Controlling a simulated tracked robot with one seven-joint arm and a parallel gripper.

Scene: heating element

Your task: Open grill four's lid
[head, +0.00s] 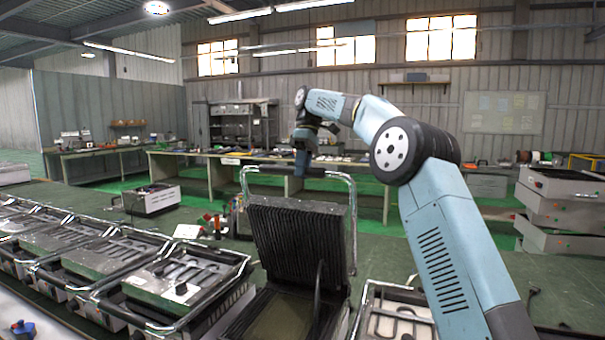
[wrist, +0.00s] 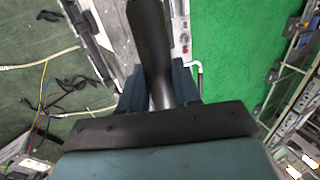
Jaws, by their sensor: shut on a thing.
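The grill's lid (head: 300,245) stands raised, its black ribbed inner plate facing me in the head view. Its silver handle frame (head: 352,215) rises around it, with a dark grip bar (head: 268,170) across the top. The grill's base plate (head: 285,315) shows below, under the lid. My gripper (head: 303,158) is at the middle of the bar, pointing down on it. In the wrist view, my gripper (wrist: 160,98) is shut around the black bar (wrist: 152,45), which runs up between the fingers. The fingertips are partly hidden by the bar.
Several other grills (head: 150,270) stand in a row to the left, with an open-topped one (head: 395,315) at the right. A long workbench (head: 380,180) stands behind. Stacked grill units (head: 560,205) are at the far right. Green floor (head: 385,225) lies between.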

